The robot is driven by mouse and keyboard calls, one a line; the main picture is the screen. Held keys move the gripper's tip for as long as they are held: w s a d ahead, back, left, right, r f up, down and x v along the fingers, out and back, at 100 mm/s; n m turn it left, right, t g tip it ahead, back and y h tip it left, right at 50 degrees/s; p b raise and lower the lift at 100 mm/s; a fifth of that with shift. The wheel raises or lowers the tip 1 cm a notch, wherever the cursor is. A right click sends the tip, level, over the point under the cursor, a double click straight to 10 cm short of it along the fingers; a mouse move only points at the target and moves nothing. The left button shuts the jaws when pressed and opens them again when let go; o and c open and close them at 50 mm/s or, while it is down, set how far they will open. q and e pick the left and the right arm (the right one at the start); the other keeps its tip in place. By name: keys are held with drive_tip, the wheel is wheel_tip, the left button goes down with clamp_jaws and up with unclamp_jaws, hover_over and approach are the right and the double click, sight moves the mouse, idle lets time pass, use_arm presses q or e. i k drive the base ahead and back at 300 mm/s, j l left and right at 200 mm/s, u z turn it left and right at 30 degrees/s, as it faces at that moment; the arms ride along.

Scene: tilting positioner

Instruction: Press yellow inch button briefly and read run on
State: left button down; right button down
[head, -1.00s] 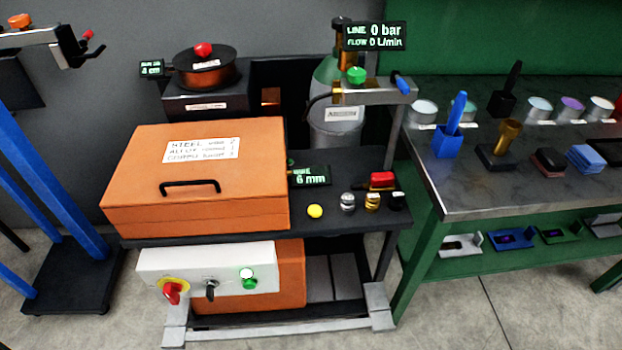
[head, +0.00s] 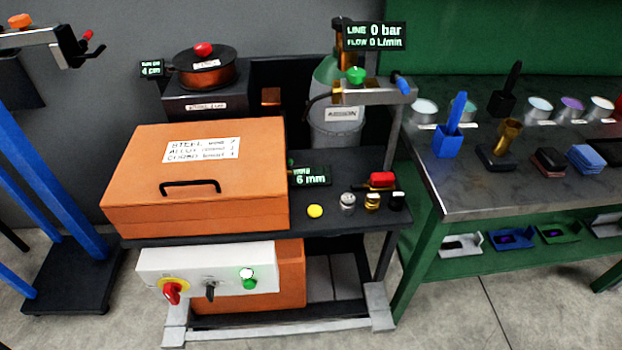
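The yellow inch button (head: 315,211) is a small round yellow disc on the dark shelf of the cart, right of the orange box. A small display (head: 311,177) behind it reads 6 mm, with a smaller line above that I cannot read for certain. Another display (head: 151,68) by the wire spool at the upper left seems to read 4 cm, with a small label above it. Neither of my grippers is in view.
An orange lidded box (head: 245,190) with a black handle fills the cart's left. Silver (head: 348,203), brass (head: 372,202) and black (head: 396,201) small parts stand right of the button. A gas cylinder (head: 336,130) stands behind. A green bench (head: 480,195) is at right.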

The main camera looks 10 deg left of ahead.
sight(314, 211)
drive_tip(key=k, duration=0.65)
drive_tip(key=u, duration=1.8)
drive_tip(key=i+l, duration=0.1)
drive_tip(key=l, duration=1.45)
drive_tip(key=i+l, duration=0.15)
drive_tip(key=l, duration=1.4)
drive_tip(key=i, duration=0.05)
